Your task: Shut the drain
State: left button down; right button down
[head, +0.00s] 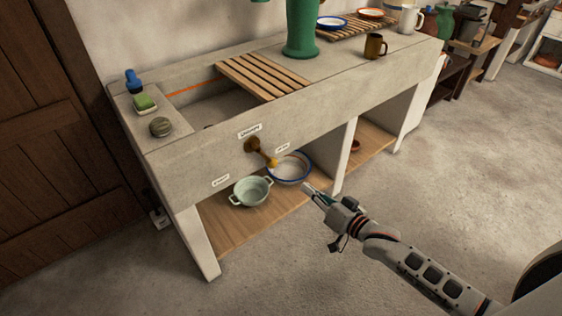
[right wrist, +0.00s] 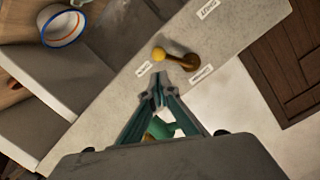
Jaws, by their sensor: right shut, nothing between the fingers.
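The drain lever (head: 257,149) is on the front face of the stone sink (head: 200,150). It has a brown round hub and a yellow ball at its end. It tilts down to the right, with the ball just below the right-hand label (head: 282,148). The lever also shows in the right wrist view (right wrist: 182,60), just beyond the fingertips. My right gripper (head: 307,189) is shut and empty, in front of the sink, right of and below the lever in the head view, apart from it. My left gripper is out of view.
A second label (head: 220,180) sits lower left on the sink front, another (head: 250,130) above the hub. A green pot (head: 251,191) and a blue-rimmed bowl (head: 289,168) stand on the shelf below. A slatted wooden rack (head: 262,77) spans the basin. The floor in front is clear.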

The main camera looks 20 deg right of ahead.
aim_at(263, 156)
pick_arm(q)
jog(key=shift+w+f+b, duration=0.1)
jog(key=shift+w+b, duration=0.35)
jog(key=shift+b, duration=0.2)
pick_arm(e)
jog(key=w+d+r+m+t, duration=0.1)
jog(key=w+d+r, duration=0.2)
jog(key=w, duration=0.3)
jog(key=shift+d+r+m+y, duration=0.15)
jog(key=shift+m+y, duration=0.25)
jog(key=shift+s, duration=0.1)
pick_arm(q)
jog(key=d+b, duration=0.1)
jog(key=b, duration=0.2)
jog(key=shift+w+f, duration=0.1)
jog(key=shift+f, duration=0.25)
pick_arm(e)
jog(key=w+a+f, duration=0.3)
jog(key=w+a, duration=0.3)
jog(key=w, duration=0.3)
jog(key=shift+a+f, duration=0.2)
jog(key=shift+a, duration=0.05)
jog(key=shift+a, duration=0.1)
